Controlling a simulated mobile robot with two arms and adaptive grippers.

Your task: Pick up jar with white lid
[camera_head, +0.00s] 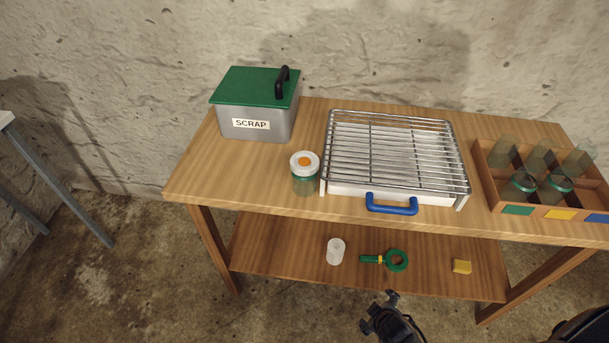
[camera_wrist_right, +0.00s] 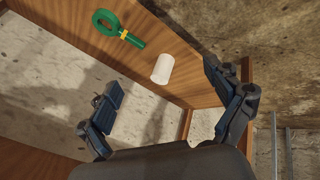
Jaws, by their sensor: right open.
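The jar with the white lid (camera_head: 305,175) stands upright on the tabletop, left of the wire rack. Its lid is white with an orange centre, and its glass body has a green band. My right gripper (camera_head: 380,311) is at the bottom of the head view, in front of the table and well apart from the jar. In the right wrist view its two fingers are spread, with nothing between them. The jar does not show in the right wrist view. My left gripper is not in view.
The wire rack with blue handle (camera_head: 392,204) stands right of the jar. The SCRAP box (camera_head: 254,122) is behind-left; a wooden crate (camera_head: 482,172) holds several jars at right.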

